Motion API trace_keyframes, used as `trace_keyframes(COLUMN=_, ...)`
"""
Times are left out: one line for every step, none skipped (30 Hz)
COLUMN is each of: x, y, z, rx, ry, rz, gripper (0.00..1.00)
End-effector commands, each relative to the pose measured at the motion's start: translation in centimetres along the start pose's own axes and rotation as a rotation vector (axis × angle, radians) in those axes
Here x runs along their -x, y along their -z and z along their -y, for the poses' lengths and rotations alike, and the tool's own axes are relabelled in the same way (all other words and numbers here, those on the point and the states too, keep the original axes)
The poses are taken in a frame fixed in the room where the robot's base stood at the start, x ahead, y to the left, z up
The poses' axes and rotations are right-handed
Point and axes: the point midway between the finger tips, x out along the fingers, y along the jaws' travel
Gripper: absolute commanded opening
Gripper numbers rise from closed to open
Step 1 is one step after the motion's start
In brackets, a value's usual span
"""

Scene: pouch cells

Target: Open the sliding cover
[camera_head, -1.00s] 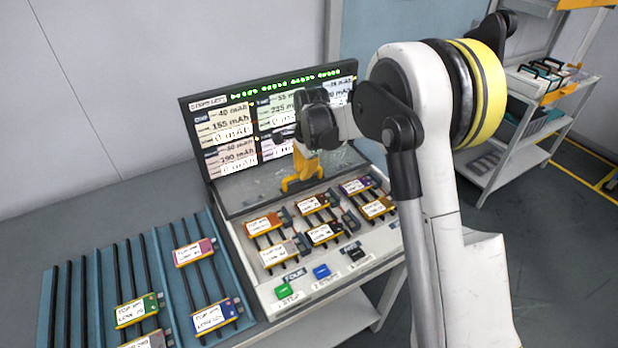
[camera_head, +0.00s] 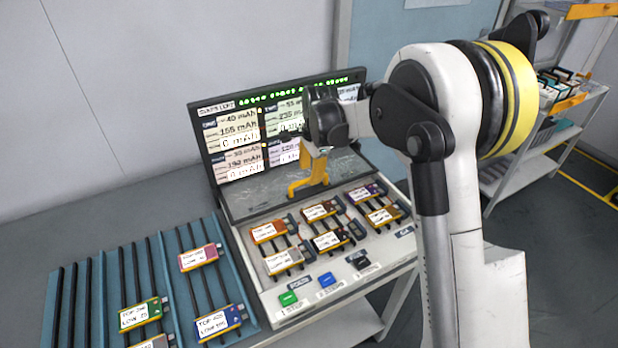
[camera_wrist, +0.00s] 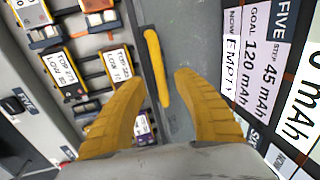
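The sliding cover (camera_head: 250,200) appears as a grey, glassy panel at the back of the charging station, between the screen and the cells. A yellow bar, seemingly its handle, shows in the wrist view (camera_wrist: 153,52) along the panel's edge beside the cells. My gripper (camera_head: 309,187) points down over the panel in the head view. In the wrist view its two yellow fingers (camera_wrist: 156,76) are spread, with the near end of the bar between them in the picture. Contact with the bar cannot be told.
Several orange-edged cells (camera_head: 283,261) sit in the bays before the panel. The tilted screen (camera_head: 240,135) stands close behind my gripper. Green (camera_head: 288,299), blue (camera_head: 326,280) and black buttons line the station's front. A blue rack (camera_head: 85,300) with cells is at left.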

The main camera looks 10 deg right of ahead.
Motion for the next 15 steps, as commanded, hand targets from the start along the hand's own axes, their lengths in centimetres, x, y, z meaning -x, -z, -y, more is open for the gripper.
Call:
trace_keyframes(x=1.3, y=0.0, z=0.0, rx=0.000, ry=0.000, rz=0.000, gripper=0.36)
trace_keyframes(x=2.0, y=0.0, z=0.0, rx=0.000, ry=0.000, rz=0.000, gripper=0.36)
trace_keyframes(x=2.9, y=0.0, z=0.0, rx=0.000, ry=0.000, rz=0.000, gripper=0.36)
trace_keyframes(x=3.6, y=0.0, z=-0.1, rx=0.000, ry=0.000, rz=0.000, gripper=0.36)
trace_keyframes(x=4.3, y=0.0, z=0.0, rx=0.000, ry=0.000, rz=0.000, gripper=0.36)
trace_keyframes(x=5.1, y=0.0, z=0.0, rx=0.000, ry=0.000, rz=0.000, gripper=0.36)
trace_keyframes(x=5.7, y=0.0, z=0.0, rx=0.000, ry=0.000, rz=0.000, gripper=0.36)
trace_keyframes(x=6.3, y=0.0, z=-0.1, rx=0.000, ry=0.000, rz=0.000, gripper=0.36)
trace_keyframes(x=6.9, y=0.0, z=-0.1, rx=0.000, ry=0.000, rz=0.000, gripper=0.36)
trace_keyframes(x=7.4, y=0.0, z=0.0, rx=0.000, ry=0.000, rz=0.000, gripper=0.36)
trace_keyframes(x=7.8, y=0.0, z=0.0, rx=0.000, ry=0.000, rz=0.000, gripper=0.36)
trace_keyframes(x=8.2, y=0.0, z=0.0, rx=0.000, ry=0.000, rz=0.000, gripper=0.36)
trace_keyframes(x=8.4, y=0.0, z=0.0, rx=0.000, ry=0.000, rz=0.000, gripper=0.36)
trace_keyframes(x=8.7, y=0.0, z=0.0, rx=0.000, ry=0.000, rz=0.000, gripper=0.36)
trace_keyframes(x=8.9, y=0.0, z=0.0, rx=0.000, ry=0.000, rz=0.000, gripper=0.36)
